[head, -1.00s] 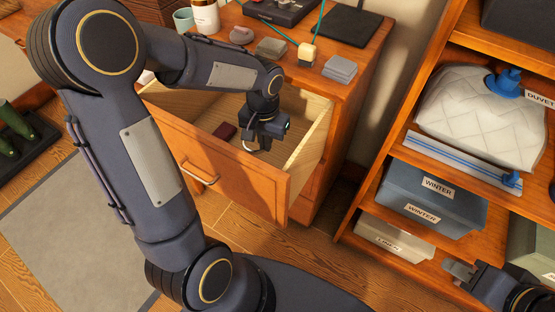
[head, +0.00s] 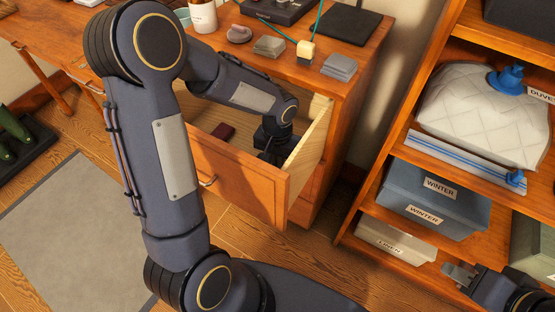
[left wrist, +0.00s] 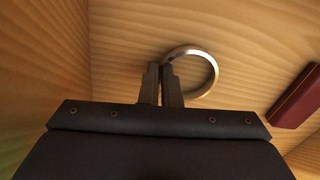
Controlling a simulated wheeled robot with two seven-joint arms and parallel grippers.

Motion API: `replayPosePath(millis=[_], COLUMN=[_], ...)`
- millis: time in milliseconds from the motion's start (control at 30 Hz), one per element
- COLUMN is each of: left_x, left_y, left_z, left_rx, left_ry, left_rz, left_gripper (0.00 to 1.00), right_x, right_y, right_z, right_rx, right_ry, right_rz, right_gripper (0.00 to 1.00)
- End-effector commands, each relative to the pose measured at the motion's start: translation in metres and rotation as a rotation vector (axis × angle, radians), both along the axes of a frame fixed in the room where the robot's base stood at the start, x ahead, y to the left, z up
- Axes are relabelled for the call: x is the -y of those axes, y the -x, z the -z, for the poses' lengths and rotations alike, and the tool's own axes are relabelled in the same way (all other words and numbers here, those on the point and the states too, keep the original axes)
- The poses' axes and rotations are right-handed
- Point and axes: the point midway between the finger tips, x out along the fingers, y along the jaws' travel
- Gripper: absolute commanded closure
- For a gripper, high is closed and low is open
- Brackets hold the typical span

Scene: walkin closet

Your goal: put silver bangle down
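The silver bangle (left wrist: 214,75) is a plain shiny ring. In the left wrist view its left edge sits between the tips of my left gripper (left wrist: 163,68), which is shut on it. The bangle is low in the open drawer, close to the wooden drawer floor; I cannot tell whether it touches. In the head view my left gripper (head: 270,155) reaches down into the drawer (head: 240,178), its fingers and the bangle hidden behind the drawer front. My right gripper (head: 459,274) is at the lower right, apart from everything; its finger gap is unclear.
A dark red box (head: 223,131) lies in the drawer, also right of the bangle in the left wrist view (left wrist: 296,97). The dresser top holds folded grey cloths (head: 340,67) and small items. A shelf with a grey winter bin (head: 433,199) stands at the right.

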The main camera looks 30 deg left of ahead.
Motion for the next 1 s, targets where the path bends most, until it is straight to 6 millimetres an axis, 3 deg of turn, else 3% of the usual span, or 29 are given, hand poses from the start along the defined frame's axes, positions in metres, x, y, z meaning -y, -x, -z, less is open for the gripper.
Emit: replayPosePath(millis=[33, 200, 567, 1000], left_x=[0.000, 0.000, 0.000, 0.000], left_y=[0.000, 0.000, 0.000, -0.001], left_z=[0.002, 0.001, -0.007, -0.095], left_rx=[0.000, 0.000, 0.001, 0.005], left_ry=[0.000, 0.000, 0.000, 0.000], left_rz=[0.000, 0.000, 0.000, 0.001], left_gripper=[0.94, 0.75, 0.75, 0.75], right_x=[0.000, 0.000, 0.000, 0.000], right_y=[0.000, 0.000, 0.000, 0.000], right_z=[0.001, 0.001, -0.004, -0.024], right_rx=[0.000, 0.000, 0.000, 0.000], right_ry=[0.000, 0.000, 0.000, 0.000], right_rz=[0.000, 0.000, 0.000, 0.000], right_gripper=[0.68, 0.68, 0.68, 0.68])
